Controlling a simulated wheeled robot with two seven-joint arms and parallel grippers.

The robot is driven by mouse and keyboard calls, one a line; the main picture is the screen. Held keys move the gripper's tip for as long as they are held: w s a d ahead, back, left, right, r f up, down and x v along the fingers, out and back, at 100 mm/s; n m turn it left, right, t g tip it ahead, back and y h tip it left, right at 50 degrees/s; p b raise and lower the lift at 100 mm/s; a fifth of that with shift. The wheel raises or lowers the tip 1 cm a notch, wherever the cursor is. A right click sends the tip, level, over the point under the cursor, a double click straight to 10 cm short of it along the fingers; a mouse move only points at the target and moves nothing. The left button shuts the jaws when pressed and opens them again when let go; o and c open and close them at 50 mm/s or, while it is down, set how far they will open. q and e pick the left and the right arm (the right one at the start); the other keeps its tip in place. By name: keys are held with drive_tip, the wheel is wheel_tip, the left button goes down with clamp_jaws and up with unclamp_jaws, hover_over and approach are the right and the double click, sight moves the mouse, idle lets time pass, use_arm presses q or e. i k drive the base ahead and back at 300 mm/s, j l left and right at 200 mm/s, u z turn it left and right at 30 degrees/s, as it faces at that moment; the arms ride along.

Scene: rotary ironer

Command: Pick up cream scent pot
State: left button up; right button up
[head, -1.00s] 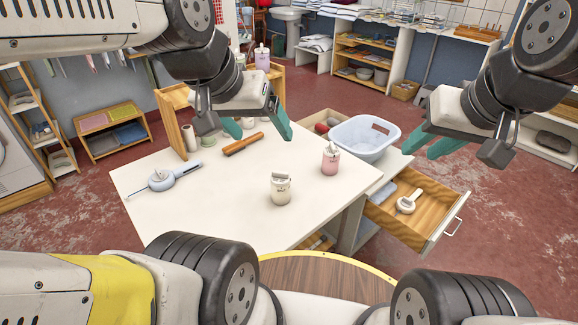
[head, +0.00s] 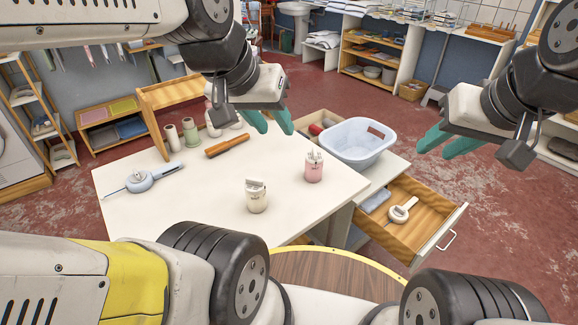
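The cream scent pot (head: 257,199) stands upright on the white table (head: 190,215), near its front right part. A pink pot (head: 314,170) of similar shape stands behind it to the right. My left gripper (head: 269,124) is above the far side of the table, beyond the cream pot in the picture. Its teal fingers are apart, with nothing seen between them. My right gripper (head: 446,146) is in the air to the right of the blue basin, apart from both pots. Its teal fingers are apart and empty.
A pale blue basin (head: 358,141) stands right of the table, by an open wooden drawer (head: 425,215) holding a white tool (head: 402,210). A brown-handled roller (head: 227,145), a light blue tool (head: 142,181) and green and beige cylinders (head: 190,132) are on the table. Its front left is clear.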

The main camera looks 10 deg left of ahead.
sight(255, 204)
drive_tip(key=i+l+u, duration=0.15)
drive_tip(key=l+u, duration=0.15)
drive_tip(key=i+l+u, duration=0.1)
drive_tip(key=l+u, duration=0.25)
drive_tip(key=i+l+u, duration=0.1)
drive_tip(key=l+u, duration=0.2)
drive_tip(key=u, duration=0.8)
drive_tip(key=j+z, duration=0.4)
drive_tip(key=j, duration=0.2)
drive_tip(key=j+z, duration=0.4)
drive_tip(key=j, duration=0.15)
drive_tip(key=k+j+z, duration=0.15)
drive_tip(key=j+z, duration=0.25)
drive_tip(key=j, duration=0.15)
